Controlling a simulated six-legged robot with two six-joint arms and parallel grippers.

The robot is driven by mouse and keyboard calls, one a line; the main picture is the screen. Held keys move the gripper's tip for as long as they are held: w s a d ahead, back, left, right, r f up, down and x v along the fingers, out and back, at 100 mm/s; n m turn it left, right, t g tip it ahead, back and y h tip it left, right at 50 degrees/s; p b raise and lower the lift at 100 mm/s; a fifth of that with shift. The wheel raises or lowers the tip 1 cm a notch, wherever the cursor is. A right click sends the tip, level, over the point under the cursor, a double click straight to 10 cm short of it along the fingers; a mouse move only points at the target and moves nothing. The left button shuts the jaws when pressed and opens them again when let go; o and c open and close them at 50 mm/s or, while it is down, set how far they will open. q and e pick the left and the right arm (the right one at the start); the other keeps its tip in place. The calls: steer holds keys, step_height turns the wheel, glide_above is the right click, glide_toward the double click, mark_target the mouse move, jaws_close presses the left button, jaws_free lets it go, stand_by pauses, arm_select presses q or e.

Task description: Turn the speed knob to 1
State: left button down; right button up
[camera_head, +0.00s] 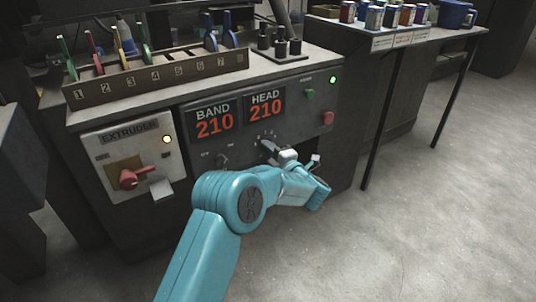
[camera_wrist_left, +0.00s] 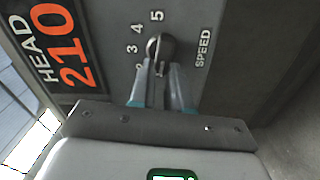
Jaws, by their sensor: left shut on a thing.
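The speed knob (camera_wrist_left: 168,44) is a dark round knob on the grey panel, beside the word SPEED in the left wrist view. Dial numbers 5, 4, 3 and part of 2 show around it; 1 is hidden behind my gripper. My left gripper (camera_wrist_left: 161,68) is shut on the knob, a finger on each side. Where the knob points is not clear. In the head view my left gripper (camera_head: 275,151) reaches the panel below the HEAD display, and covers most of the knob. My right gripper is not in view.
The BAND display (camera_head: 214,119) and HEAD display (camera_head: 265,105) both read 210. A green button (camera_head: 310,93) and a red button (camera_head: 327,118) sit right of the dial. The extruder panel (camera_head: 131,160) with a red lever (camera_head: 137,177) is at the left. Open floor lies right.

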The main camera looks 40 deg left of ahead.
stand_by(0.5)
arm_select(q)
steer(key=c, duration=1.1)
jaws_free()
steer(key=shift+d, duration=0.1)
steer(key=p+v, duration=0.3)
steer(key=v, duration=1.3)
steer(key=shift+s+d+f+p, duration=0.1)
steer(key=shift+p, duration=0.3)
